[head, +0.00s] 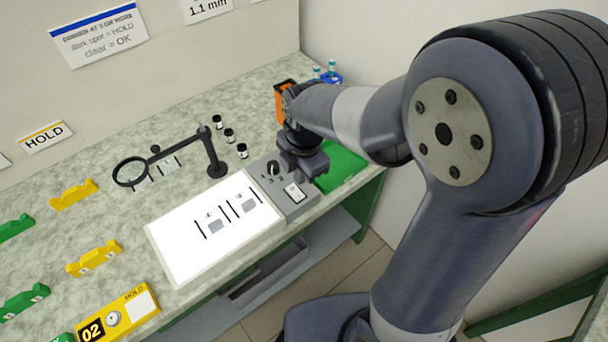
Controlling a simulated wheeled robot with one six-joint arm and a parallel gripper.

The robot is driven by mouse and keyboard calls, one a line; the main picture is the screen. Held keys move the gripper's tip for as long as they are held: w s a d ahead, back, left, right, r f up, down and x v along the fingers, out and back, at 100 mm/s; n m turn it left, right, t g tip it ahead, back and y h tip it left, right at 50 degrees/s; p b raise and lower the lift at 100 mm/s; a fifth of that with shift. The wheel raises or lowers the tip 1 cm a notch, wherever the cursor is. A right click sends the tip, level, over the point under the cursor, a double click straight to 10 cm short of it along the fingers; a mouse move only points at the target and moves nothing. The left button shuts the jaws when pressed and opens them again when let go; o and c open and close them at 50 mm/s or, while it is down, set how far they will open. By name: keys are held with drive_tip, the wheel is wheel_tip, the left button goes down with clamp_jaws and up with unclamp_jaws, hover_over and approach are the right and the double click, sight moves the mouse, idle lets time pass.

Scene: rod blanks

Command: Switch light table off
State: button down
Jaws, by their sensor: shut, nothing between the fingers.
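The light table (180,257) is on the bench, its panel bright white. Dark thin rods and small grey shapes show on the panel. A grey control box (288,208) adjoins its right end, with a dark knob (273,168) and a pale rocker switch (294,192). My gripper (312,172) is shut and empty, pointing down over the back right of the control box, just behind and right of the switch. Whether its tips touch the box I cannot tell.
A magnifier on a black arm (210,150) stands behind the light table. A green mat (343,168) and an orange holder (281,100) are at the right. Yellow racks (93,258) and green racks are at the left.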

wheel_tip(320, 180, up, 8)
drive_tip(key=shift+s+d+r, duration=0.15)
drive_tip(key=shift+s+r, duration=0.1)
drive_tip(key=shift+s, duration=0.2)
drive_tip(key=shift+w, duration=0.1)
